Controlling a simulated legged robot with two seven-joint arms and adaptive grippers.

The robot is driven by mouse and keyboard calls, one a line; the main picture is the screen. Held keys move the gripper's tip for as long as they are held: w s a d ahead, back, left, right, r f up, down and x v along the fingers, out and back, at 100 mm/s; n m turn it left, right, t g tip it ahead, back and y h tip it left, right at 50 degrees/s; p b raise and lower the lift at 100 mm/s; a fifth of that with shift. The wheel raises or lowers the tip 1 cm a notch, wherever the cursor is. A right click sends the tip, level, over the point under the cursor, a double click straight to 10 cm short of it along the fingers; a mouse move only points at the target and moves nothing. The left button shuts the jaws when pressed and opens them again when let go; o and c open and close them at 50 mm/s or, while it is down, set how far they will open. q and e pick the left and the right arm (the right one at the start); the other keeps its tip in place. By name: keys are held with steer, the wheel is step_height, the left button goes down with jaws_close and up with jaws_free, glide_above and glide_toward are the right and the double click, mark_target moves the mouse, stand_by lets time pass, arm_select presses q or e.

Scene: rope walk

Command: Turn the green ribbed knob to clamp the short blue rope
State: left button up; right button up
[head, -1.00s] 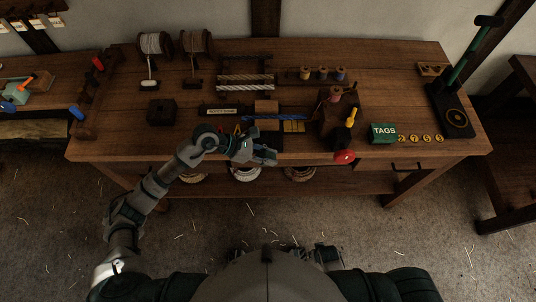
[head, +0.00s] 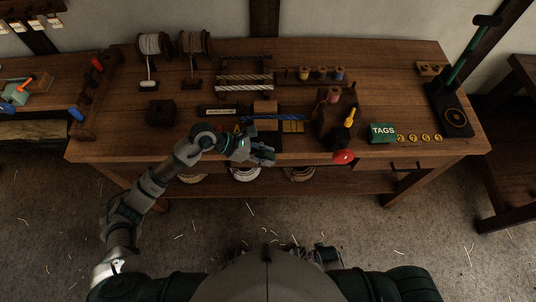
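A short blue rope (head: 272,117) lies left to right on the bench top, near the front middle, behind my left gripper. My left gripper (head: 268,154) is low at the bench's front edge, its fingers pointing right. It is too small and dark to tell whether the fingers are apart or shut on something. I cannot make out the green ribbed knob; the gripper and wrist cover part of the bench front there.
A dark block with a yellow handle (head: 349,118) and a red knob (head: 343,157) stand right of the gripper. A green TAGS box (head: 382,132) is farther right. Two spools (head: 154,45) stand at the back left. Coiled ropes (head: 246,174) sit under the bench front.

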arm_select(q)
steer(key=v, duration=1.1)
steer(key=shift+a, duration=0.15)
steer(key=shift+w, duration=0.1)
